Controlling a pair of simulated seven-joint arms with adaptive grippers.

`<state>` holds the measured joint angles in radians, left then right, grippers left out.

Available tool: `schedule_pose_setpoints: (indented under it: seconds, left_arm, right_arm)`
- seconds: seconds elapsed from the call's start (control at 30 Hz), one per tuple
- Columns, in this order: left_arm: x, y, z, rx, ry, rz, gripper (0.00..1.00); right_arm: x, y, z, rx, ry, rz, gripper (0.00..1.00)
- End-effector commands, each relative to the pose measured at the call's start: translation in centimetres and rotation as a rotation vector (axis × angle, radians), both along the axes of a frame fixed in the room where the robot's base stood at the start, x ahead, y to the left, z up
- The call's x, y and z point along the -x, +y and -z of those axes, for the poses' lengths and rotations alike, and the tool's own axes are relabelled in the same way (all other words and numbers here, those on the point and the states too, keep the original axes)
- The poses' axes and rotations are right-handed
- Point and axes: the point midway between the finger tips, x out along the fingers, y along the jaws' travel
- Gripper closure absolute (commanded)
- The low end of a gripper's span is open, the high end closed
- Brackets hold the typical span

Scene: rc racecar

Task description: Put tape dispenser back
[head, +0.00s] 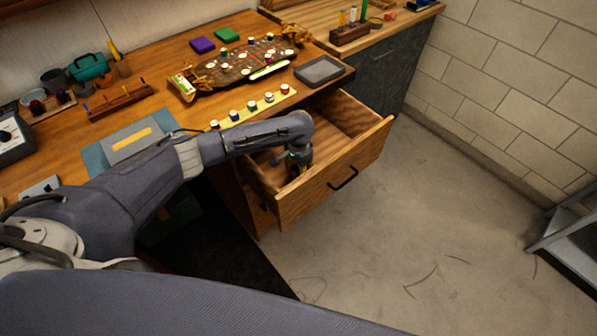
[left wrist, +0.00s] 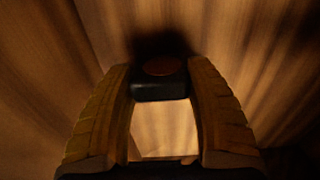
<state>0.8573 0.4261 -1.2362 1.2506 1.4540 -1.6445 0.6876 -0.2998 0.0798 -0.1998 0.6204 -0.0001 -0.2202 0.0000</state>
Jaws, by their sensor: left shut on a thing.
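My left gripper (head: 299,166) reaches down into the open wooden drawer (head: 357,160) under the bench. In the left wrist view its two yellow ridged fingers (left wrist: 160,68) are shut on a small dark block (left wrist: 160,90) with a round reddish-brown spot on top. I cannot tell for sure if this block is the tape dispenser. Wood surrounds it, and its underside is hidden, so I cannot tell if it touches the drawer floor. In the head view the arm and drawer walls mostly hide it. My right gripper is not in view.
The wooden bench (head: 150,60) holds a board with round pieces (head: 245,65), a grey tray (head: 319,70), a strip of small pots (head: 253,106) and a teal case (head: 89,67). The drawer front has a black handle (head: 343,178). The concrete floor (head: 440,220) is clear.

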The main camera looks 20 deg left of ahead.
Motion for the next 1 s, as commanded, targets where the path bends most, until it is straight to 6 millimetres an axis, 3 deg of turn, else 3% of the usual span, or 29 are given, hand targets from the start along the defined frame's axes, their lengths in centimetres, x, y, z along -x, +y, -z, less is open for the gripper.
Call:
schedule_pose_setpoints:
  seconds: [0.23,0.27,0.43,0.77,1.0]
  left_arm:
    - [0.0,0.0,0.3,-0.001,0.001,-0.001,0.72]
    - [0.0,0.0,0.3,-0.001,0.001,-0.001,0.43]
    - [0.0,0.0,0.3,-0.001,0.001,-0.001,0.23]
    - [0.0,0.0,0.0,0.001,-0.001,0.0,0.22]
    - [-0.1,0.1,-3.1,0.001,-0.003,0.001,0.22]
  right_arm:
    - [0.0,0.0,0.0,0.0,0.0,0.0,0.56]
    - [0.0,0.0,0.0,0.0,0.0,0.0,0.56]
    - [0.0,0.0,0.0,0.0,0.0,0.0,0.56]
    - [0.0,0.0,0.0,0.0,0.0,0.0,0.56]
    - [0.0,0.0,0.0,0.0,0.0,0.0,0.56]
